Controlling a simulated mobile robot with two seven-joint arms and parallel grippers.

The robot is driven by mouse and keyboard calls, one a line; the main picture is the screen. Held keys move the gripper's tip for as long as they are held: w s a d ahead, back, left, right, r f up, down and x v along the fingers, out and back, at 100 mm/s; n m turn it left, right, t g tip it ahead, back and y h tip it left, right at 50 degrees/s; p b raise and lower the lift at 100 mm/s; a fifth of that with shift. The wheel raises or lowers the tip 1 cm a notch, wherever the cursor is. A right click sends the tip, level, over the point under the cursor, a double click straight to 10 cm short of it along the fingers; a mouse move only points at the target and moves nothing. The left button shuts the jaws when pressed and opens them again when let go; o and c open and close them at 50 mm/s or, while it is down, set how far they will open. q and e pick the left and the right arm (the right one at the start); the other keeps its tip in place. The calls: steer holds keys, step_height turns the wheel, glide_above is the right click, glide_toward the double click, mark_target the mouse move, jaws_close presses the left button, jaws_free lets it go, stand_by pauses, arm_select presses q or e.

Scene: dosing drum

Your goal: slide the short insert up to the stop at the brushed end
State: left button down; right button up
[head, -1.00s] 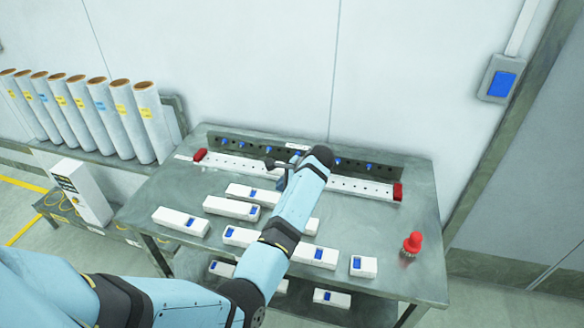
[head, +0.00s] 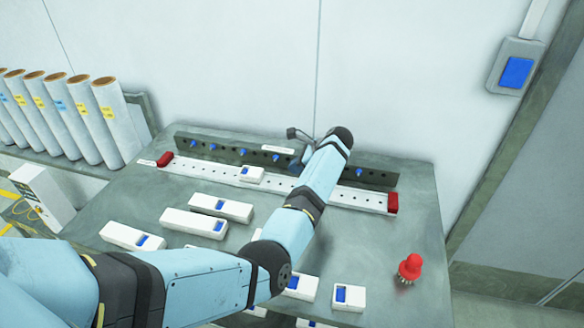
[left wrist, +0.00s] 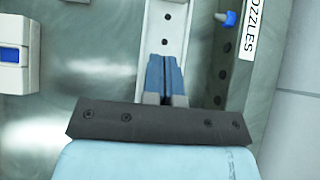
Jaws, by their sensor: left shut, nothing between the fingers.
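The insert does not show there. My right gripper is not in view.
A red brush-like item (head: 410,267) stands on the table near the rail's right end. Several white boxes with blue patches (head: 195,222) lie in front of the rail. A dark strip with blue nozzles (head: 228,151) runs behind it. Rolls (head: 85,120) stand at left.

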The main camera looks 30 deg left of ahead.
mark_target(260, 178)
arm_select(q)
steer(key=x, duration=0.7)
steer(key=shift+s+a+f, duration=0.1)
steer(key=shift+a+f, duration=0.05)
steer(key=shift+a, duration=0.1)
steer(key=a, duration=0.1)
steer(key=s+a+p, duration=0.1)
steer(key=a, duration=0.1)
steer(key=shift+a, duration=0.5)
